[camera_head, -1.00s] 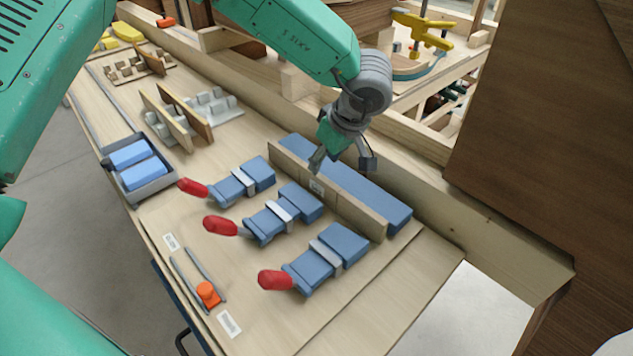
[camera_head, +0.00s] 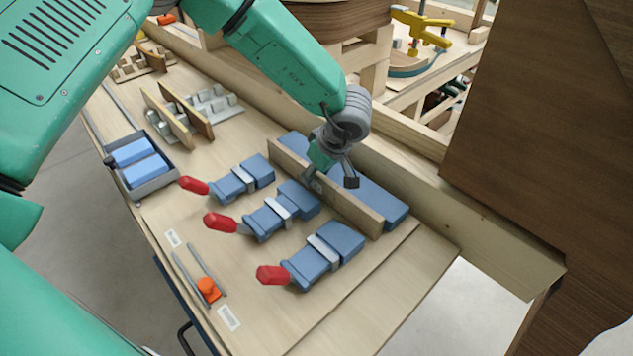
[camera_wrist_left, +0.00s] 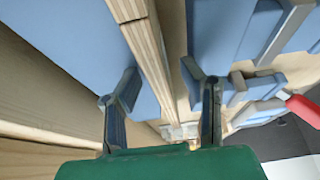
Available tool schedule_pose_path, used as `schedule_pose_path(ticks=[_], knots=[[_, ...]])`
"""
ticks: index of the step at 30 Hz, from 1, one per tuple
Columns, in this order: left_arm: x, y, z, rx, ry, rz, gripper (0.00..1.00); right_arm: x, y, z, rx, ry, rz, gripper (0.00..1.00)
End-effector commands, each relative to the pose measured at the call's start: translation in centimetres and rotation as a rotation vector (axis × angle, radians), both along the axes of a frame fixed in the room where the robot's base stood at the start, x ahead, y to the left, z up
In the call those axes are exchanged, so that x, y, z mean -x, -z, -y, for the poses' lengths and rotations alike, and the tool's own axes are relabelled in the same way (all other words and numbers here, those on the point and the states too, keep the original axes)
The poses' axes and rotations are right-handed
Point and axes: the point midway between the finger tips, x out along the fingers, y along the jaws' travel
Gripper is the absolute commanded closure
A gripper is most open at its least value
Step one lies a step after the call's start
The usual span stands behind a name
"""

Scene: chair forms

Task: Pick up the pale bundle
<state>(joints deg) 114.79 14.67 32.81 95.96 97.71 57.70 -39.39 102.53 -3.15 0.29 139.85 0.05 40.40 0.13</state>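A long pale wooden strip bundle (camera_head: 352,208) stands on edge on the bench, between a long blue block and a row of blue clamps. In the left wrist view the bundle (camera_wrist_left: 150,52) shows layered edges and runs between my fingers. My left gripper (camera_head: 331,184) is open over the middle of the bundle, one finger towards each side. In the left wrist view the open fingers (camera_wrist_left: 163,88) stand apart with a gap to the wood. Whether the fingers reach below its top edge is hard to tell. My right gripper is not in view.
A long blue block (camera_head: 385,200) lies behind the bundle. Several blue clamps with red handles, one of them nearest (camera_head: 318,258), stand in front. A grey tray with blue blocks (camera_head: 142,165) is at left. A dark wooden panel (camera_head: 535,130) rises at right.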

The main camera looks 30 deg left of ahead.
Motion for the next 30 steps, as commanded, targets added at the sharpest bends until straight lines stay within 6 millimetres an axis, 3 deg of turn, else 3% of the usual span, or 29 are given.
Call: schedule_pose_path(ticks=[1,2,3,14,30], knots=[[0.2,0.2,0.2,0.002,0.003,-0.004,0.86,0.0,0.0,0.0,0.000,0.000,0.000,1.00],[0.2,0.2,0.2,0.001,0.003,-0.005,0.97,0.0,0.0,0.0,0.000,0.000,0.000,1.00],[0.2,0.2,0.2,0.003,0.003,-0.004,1.00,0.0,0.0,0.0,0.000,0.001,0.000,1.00],[0.0,-0.2,0.1,0.007,0.004,-0.001,1.00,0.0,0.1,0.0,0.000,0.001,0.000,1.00],[0.0,-9.2,0.1,0.006,0.002,0.002,1.00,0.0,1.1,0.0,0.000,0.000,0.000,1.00]])
